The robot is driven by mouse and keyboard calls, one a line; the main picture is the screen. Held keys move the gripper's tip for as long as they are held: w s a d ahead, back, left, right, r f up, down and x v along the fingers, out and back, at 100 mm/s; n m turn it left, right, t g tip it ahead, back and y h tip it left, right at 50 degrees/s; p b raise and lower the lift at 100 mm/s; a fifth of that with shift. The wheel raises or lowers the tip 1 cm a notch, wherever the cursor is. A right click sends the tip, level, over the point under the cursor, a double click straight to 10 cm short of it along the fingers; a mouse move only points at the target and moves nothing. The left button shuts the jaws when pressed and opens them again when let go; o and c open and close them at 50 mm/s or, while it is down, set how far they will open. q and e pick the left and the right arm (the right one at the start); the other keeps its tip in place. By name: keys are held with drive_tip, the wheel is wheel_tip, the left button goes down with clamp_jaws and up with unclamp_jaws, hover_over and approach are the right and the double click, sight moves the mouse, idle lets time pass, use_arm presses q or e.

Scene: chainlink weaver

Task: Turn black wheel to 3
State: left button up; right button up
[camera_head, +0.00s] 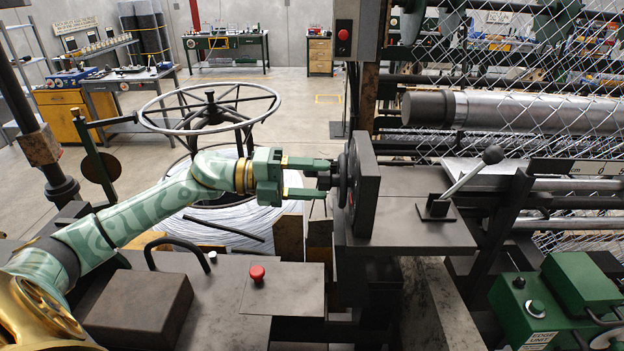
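The black wheel (345,178) is mounted on the left face of a dark upright plate (366,183) near the middle of the head view. I see it almost edge-on, so its numbers and pointer are hidden from me. My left gripper (322,178) reaches in from the left, level with the wheel. Its two fingers are spread, one above the other, with the wheel's hub between or just beyond their tips. I cannot tell whether the fingertips touch it. My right gripper is not in view.
A lever with a round knob (492,155) stands right of the plate. A red button (257,273) is on the bench below my arm. A wire coil stand (210,110) is behind the arm. Chain-link mesh (540,80) and rollers fill the right. A green control box (545,305) is lower right.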

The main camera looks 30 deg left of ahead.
use_arm(q)
drive_tip(key=b+v, duration=0.5)
drive_tip(key=v, duration=1.1)
drive_tip(key=shift+s+a, duration=0.1)
drive_tip(key=shift+s, duration=0.05)
